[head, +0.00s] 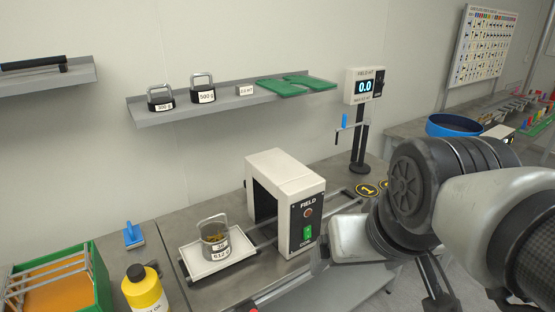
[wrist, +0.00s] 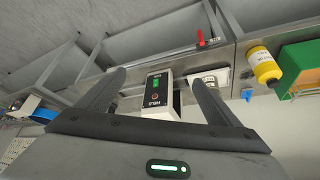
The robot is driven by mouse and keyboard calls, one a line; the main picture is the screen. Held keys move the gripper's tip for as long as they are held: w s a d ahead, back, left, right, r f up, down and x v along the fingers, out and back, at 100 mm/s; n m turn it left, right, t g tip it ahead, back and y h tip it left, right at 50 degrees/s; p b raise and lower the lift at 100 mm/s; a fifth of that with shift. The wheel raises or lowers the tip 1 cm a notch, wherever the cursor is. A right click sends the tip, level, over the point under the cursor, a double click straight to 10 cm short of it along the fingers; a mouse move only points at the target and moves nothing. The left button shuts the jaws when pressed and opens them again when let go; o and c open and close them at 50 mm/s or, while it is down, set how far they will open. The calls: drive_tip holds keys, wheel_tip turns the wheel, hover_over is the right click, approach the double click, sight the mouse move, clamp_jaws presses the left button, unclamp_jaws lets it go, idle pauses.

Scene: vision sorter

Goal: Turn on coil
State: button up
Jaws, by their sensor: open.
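The coil (head: 272,172) is a white arch on the bench with a black front panel marked FIELD. A green switch (head: 308,232) sits low on that panel, below a small round brownish lamp (head: 308,213) that looks unlit. In the wrist view the coil (wrist: 158,110) appears upside down, with its green switch (wrist: 156,83) in plain sight. My gripper (wrist: 159,76) is open and empty. Its two fingers frame the coil's front panel from a distance, and I see no contact. The field meter (head: 364,86) on a stand reads 0.0.
A yellow bottle (head: 144,290) and a green crate (head: 98,275) are farther left. A shelf (head: 150,118) with weights hangs behind. A blue round bin (head: 454,125) is at right.

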drive_tip(key=shift+w+a+f, duration=0.15)
drive_tip(key=shift+a+f, duration=0.05)
drive_tip(key=shift+a, duration=0.05)
drive_tip(key=shift+c, duration=1.4)
drive_tip(key=w+f+m+b, duration=0.1)
drive_tip(key=w+f+b, duration=0.1)
drive_tip(key=w, duration=0.1)
drive_tip(key=w+d+f+m+b, duration=0.1)
drive_tip(key=w+f+m+b, duration=0.1)
drive_tip(key=w+f, duration=0.1)
drive_tip(key=w+d+f+m+b, duration=0.1)
drive_tip(key=w+f+m+b, duration=0.1)
drive_tip(key=w, duration=0.3)
drive_tip(key=shift+w+f+t+h, duration=0.1)
drive_tip(key=shift+f+t+h, duration=0.2)
drive_tip(key=shift+f+h, duration=0.1)
drive_tip(key=c, duration=1.8)
drive_tip(key=w+f+m+b, duration=0.1)
drive_tip(key=w+f+m, duration=0.1)
drive_tip(key=w+f, duration=0.1)
drive_tip(key=w+f+m+b, duration=0.2)
drive_tip(key=w+f, duration=0.1)
drive_tip(key=w, duration=0.2)
drive_tip(key=w+f+m+b, duration=0.2)
drive_tip(key=w+f, duration=0.1)
drive_tip(key=shift+w+a+f+t, duration=0.2)
drive_tip(key=shift+w+f+t, duration=0.2)
clamp_jaws()
